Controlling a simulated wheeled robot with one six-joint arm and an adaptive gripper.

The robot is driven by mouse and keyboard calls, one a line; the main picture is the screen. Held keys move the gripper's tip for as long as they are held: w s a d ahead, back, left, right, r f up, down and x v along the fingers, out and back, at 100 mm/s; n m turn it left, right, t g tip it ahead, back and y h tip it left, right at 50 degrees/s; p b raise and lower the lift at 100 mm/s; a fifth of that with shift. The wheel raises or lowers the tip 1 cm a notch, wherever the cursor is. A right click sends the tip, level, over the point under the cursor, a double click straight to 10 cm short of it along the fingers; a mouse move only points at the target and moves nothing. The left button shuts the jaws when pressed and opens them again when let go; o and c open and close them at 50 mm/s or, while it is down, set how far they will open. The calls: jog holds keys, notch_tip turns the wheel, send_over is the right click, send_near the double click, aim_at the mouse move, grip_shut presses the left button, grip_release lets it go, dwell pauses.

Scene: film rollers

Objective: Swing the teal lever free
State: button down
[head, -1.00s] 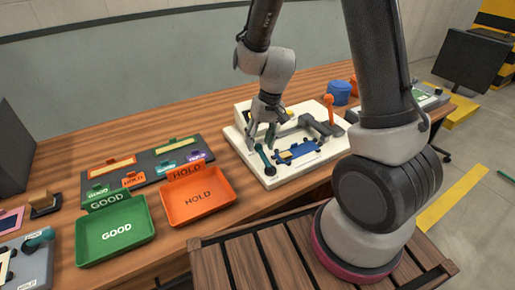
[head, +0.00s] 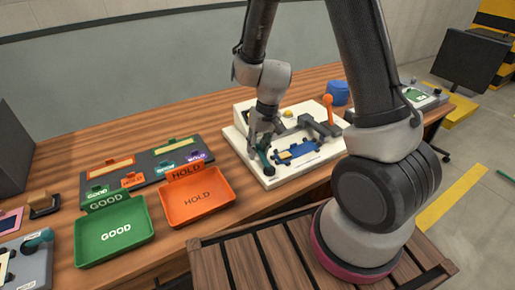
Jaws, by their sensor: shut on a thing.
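The teal lever (head: 266,163) stands at the left part of the white fixture (head: 257,179) on the wooden table. My gripper (head: 260,150) is at the lever and shut on its upper part, with the fingers covering some of it. The lower part of the lever shows below the fingers. An orange-knobbed lever (head: 328,106) stands at the fixture's right side.
An orange HOLD tray (head: 226,203) and a green GOOD tray (head: 88,262) lie to the left of the fixture. A grey rack with labels (head: 146,167) is behind them. A blue round container (head: 338,92) stands behind the fixture at the right.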

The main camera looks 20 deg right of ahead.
jog(key=shift+a+n, duration=0.2)
jog(key=shift+n, duration=0.1)
jog(key=shift+s+a+n+g, duration=0.2)
jog(key=shift+a+n, duration=0.25)
jog(key=shift+n, duration=0.25)
jog(key=shift+s+a+n+g, duration=0.1)
jog(key=shift+s+a+n, duration=0.1)
jog(key=shift+a+n, duration=0.35)
jog(key=n, duration=0.1)
jog(key=s+a+n, duration=0.1)
jog(key=n, duration=0.1)
jog(key=shift+a+g, duration=0.1)
jog(key=shift+g, duration=0.2)
jog(key=s+n, duration=0.1)
jog(key=a+n, duration=0.1)
jog(key=n, duration=0.1)
jog(key=shift+s+a+n+h, duration=0.2)
jog(key=shift+s+n+h, duration=0.05)
jog(key=shift+s+h, duration=0.15)
jog(key=shift+s+a+n+g+h, duration=0.2)
jog(key=shift+s+n, duration=0.3)
jog(key=shift+n, duration=0.35)
jog(key=shift+s+a+n+g+h, duration=0.1)
jog(key=shift+s+a+n+g, duration=0.1)
jog(key=shift+s+n, duration=0.5)
jog(key=shift+w, duration=0.15)
jog(key=c, duration=1.2)
grip_release()
jog(key=shift+o, duration=0.2)
